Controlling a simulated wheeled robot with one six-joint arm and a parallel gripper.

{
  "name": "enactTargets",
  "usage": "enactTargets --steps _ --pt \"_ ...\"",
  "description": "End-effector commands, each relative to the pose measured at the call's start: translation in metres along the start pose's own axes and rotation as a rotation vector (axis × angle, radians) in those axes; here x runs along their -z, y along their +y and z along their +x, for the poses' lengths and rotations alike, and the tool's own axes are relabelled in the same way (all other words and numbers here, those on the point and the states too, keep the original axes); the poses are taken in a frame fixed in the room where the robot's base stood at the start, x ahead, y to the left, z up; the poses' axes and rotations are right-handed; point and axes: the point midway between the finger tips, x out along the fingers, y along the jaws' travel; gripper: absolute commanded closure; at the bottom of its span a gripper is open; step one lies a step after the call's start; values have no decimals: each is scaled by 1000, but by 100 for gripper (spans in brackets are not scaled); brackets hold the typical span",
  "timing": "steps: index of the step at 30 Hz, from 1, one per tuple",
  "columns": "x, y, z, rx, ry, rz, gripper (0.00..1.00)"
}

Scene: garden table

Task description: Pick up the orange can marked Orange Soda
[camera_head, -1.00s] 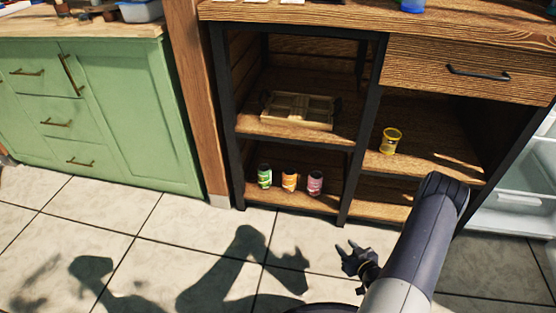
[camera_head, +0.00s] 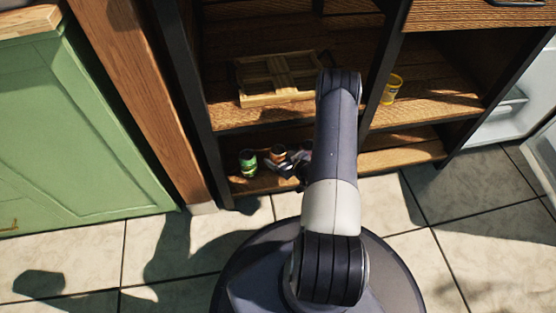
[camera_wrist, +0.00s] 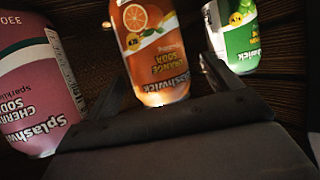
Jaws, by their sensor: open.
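The orange can marked Orange Soda (camera_wrist: 150,50) stands in the middle of the wrist view, its lettering inverted. It also shows in the head view (camera_head: 278,153) on the bottom shelf (camera_head: 262,184), partly covered by my gripper (camera_head: 289,166). In the wrist view my gripper (camera_wrist: 163,80) is open, its dark fingers on either side of the orange can's near part. I cannot tell whether they touch it.
A green can (camera_head: 248,162) stands left of the orange one in the head view. A pink Cherry Soda can (camera_wrist: 38,85) stands close on the other side.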

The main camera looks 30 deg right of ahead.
Motion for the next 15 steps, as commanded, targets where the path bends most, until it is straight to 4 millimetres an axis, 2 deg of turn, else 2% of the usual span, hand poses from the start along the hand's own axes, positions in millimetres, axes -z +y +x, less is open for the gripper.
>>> enactTargets --steps 1,6,15 --pt "-4 0 10 2 2 -2 15" --pt "-2 0 29 1 2 -1 15" --pt "1 0 33 0 0 0 16"
